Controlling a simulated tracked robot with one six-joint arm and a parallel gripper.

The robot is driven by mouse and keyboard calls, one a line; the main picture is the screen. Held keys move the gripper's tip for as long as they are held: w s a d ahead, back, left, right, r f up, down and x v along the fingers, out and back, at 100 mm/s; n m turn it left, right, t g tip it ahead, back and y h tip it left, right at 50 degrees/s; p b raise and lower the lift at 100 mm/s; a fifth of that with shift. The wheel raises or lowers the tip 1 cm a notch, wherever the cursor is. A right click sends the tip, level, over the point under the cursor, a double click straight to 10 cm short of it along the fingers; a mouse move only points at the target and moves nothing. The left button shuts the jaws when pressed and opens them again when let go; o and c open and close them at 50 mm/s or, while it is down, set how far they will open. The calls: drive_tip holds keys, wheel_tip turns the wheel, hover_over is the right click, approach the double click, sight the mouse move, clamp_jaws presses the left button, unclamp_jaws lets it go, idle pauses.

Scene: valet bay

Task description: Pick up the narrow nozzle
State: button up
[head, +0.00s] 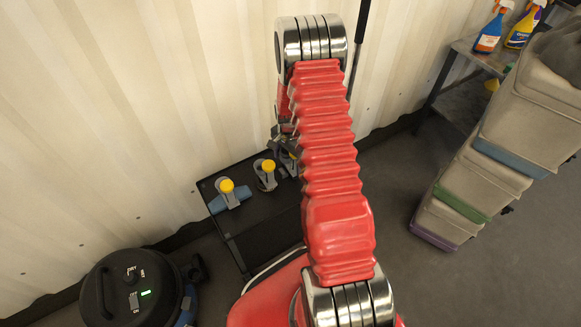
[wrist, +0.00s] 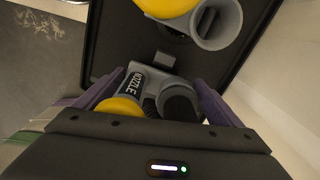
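A grey nozzle piece (wrist: 148,82) with a dark label reading NOZZLE and a yellow knob lies in the wrist view, over the black tray (wrist: 108,35). My gripper (wrist: 157,78) is open, with a purple finger on each side of this piece. I cannot tell whether either finger touches it. Its lower part is hidden by the gripper body. In the head view my arm hides most of the gripper and this piece.
The tray also holds a blue-bodied head (head: 232,198) with a yellow knob and a round grey head (head: 266,177). A black round vacuum (head: 130,290) stands at left, stacked crates (head: 480,180) at right. The corrugated wall (head: 130,120) is close behind the tray.

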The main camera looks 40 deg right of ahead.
sight(289, 159)
drive_tip(key=c, duration=0.5)
drive_tip(key=shift+r, duration=0.1)
wheel_tip(289, 159, up, 10)
drive_tip(key=shift+f, duration=0.1)
idle(0.4)
idle(0.4)
drive_tip(key=o, duration=0.5)
drive_tip(key=c, duration=0.5)
drive_tip(key=shift+c, duration=0.5)
